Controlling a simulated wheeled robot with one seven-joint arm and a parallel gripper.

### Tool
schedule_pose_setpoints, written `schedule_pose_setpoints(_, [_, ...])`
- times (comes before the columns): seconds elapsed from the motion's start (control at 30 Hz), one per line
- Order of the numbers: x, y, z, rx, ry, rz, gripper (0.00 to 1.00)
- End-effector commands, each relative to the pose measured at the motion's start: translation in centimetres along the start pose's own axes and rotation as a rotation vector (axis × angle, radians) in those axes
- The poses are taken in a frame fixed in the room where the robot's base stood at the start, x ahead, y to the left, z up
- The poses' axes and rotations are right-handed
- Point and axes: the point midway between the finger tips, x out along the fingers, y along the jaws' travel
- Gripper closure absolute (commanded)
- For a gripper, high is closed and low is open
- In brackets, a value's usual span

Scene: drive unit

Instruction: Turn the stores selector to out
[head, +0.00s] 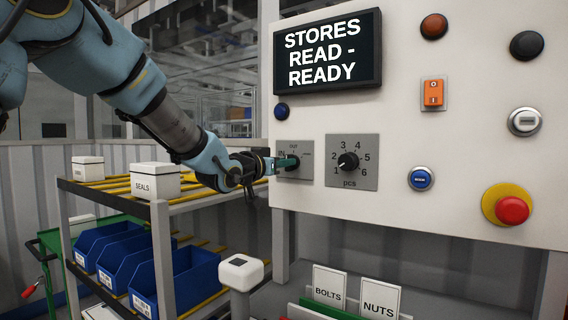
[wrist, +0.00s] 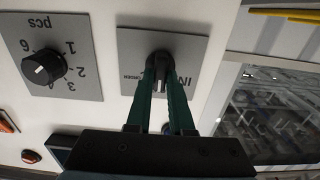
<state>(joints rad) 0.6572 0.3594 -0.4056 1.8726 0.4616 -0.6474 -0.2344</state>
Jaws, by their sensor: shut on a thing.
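The stores selector is a black knob (wrist: 160,68) on a grey plate (head: 306,160) marked IN at left, OUT at top and a small unreadable label at right. My gripper (head: 290,163) reaches in from the left and hides the knob in the head view. In the wrist view its two green fingers (wrist: 160,85) stand on either side of the knob, shut on it. The wrist picture is upside down relative to the head view. The knob's white mark there points down, the side where OUT lies; the word OUT is hidden behind my gripper.
A numbered pcs dial (head: 348,162) sits just right of the selector. A blue button (head: 282,111) and the screen (head: 327,53) reading "STORES READ - READY" are above. A red emergency button (head: 511,210) is far right. A shelf (head: 160,205) stands below my arm.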

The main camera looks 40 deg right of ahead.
Motion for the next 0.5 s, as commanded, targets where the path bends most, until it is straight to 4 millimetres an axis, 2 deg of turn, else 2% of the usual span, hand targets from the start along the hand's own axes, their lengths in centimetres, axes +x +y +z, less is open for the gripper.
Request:
schedule_pose_setpoints(0.23, [-0.01, 0.01, 0.10, 0.000, -0.002, 0.000, 1.00])
schedule_pose_setpoints(0.27, [-0.01, 0.01, 0.10, 0.000, -0.002, 0.000, 0.79])
schedule_pose_setpoints(0.5, [0.00, 0.00, 0.06, 0.001, -0.001, 0.000, 0.52])
